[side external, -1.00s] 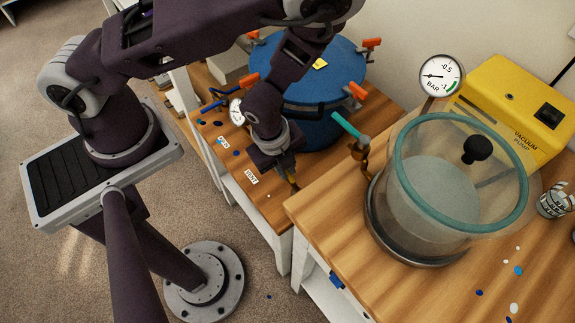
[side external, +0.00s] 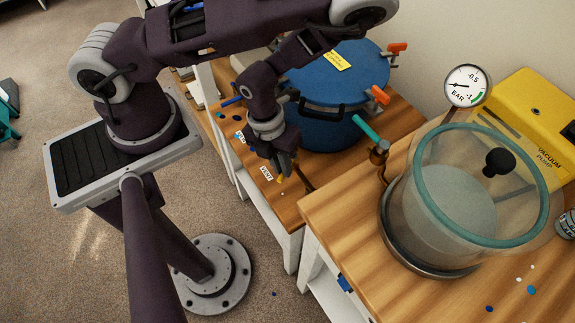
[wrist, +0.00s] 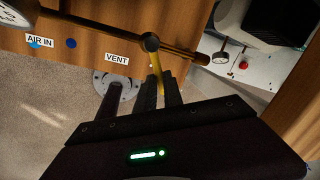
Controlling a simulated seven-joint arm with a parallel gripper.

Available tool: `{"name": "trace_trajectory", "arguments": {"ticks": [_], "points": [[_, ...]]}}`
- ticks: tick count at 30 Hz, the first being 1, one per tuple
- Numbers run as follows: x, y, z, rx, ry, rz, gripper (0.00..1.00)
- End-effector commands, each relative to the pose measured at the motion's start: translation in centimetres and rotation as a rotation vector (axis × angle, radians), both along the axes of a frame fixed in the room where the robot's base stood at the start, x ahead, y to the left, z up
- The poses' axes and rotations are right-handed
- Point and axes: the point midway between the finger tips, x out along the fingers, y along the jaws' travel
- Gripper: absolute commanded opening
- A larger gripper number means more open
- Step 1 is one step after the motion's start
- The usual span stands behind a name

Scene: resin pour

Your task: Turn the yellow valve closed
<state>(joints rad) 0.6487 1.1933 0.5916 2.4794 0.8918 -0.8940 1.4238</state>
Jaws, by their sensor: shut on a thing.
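The yellow valve (wrist: 156,66) shows in the wrist view as a thin yellow lever. It runs down from a dark round hub (wrist: 150,42) on a brass pipe, beside the VENT label (wrist: 116,59). My gripper (wrist: 160,88) is shut on the lever, with a dark finger on each side of its lower end. In the side external view my gripper (side external: 283,167) is low at the front edge of the left bench, next to the VENT label (side external: 266,173). Only a small bit of yellow shows there; my fingers hide most of the lever.
A blue pressure pot (side external: 335,90) with orange clamps stands behind my gripper. A teal hose and brass fitting (side external: 379,152) lie to the right. A clear vacuum chamber (side external: 455,205), a gauge (side external: 467,86) and a yellow vacuum pump (side external: 525,110) occupy the right bench.

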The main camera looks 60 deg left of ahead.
Motion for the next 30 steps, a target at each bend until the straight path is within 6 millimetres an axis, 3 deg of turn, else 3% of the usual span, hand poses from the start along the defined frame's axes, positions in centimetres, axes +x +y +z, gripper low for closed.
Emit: {"name": "trace_trajectory", "arguments": {"ticks": [15,30], "points": [[-0.4,2.1,0.0,-0.001,-0.001,-0.409,0.00],[-0.4,2.7,0.0,-0.001,-0.001,-0.551,0.00]]}}
